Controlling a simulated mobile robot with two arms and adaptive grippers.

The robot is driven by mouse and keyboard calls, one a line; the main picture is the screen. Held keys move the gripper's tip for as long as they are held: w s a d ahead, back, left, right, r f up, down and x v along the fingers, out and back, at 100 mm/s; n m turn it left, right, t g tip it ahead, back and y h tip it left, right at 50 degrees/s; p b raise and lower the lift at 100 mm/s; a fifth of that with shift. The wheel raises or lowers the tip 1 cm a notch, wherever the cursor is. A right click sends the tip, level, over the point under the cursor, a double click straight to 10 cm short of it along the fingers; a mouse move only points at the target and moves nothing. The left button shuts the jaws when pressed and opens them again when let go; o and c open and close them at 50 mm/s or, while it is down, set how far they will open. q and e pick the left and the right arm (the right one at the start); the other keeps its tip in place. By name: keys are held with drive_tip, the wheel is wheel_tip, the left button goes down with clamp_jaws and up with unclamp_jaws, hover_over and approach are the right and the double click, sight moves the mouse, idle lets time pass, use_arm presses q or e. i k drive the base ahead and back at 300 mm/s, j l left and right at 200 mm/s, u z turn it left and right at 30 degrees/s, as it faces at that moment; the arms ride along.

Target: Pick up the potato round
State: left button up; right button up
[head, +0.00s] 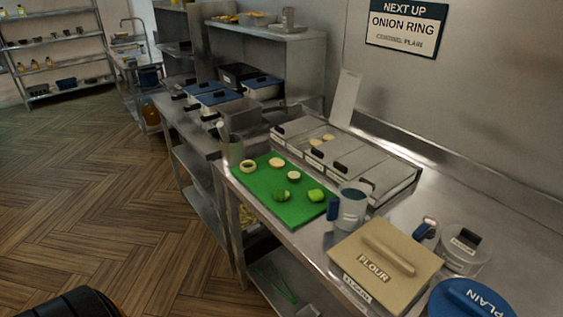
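A green cutting board (262,185) lies on the steel counter. On it are a pale round slice with a tan rim (276,162), another pale round slice (294,175), and a pale ring-like slice (248,166). Two green pieces (316,195) lie nearer the board's front. I cannot tell for certain which piece is the potato round. Neither of my grippers is recognisable in view.
A metal jug (350,205) with a blue handle stands right of the board. A flour box (385,262), a clear lidded tub (463,252) and a blue "PLAIN" lid (470,300) are further right. Lidded pans (345,160) line the back. The wooden floor (110,190) left is clear.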

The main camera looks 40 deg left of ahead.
sight(277, 163)
drive_tip(key=i+j, duration=0.1)
drive_tip(key=j, duration=0.4)
drive_tip(key=i+j, duration=0.1)
drive_tip(key=j, duration=0.35)
drive_tip(key=i+j, duration=0.15)
drive_tip(key=j, duration=0.35)
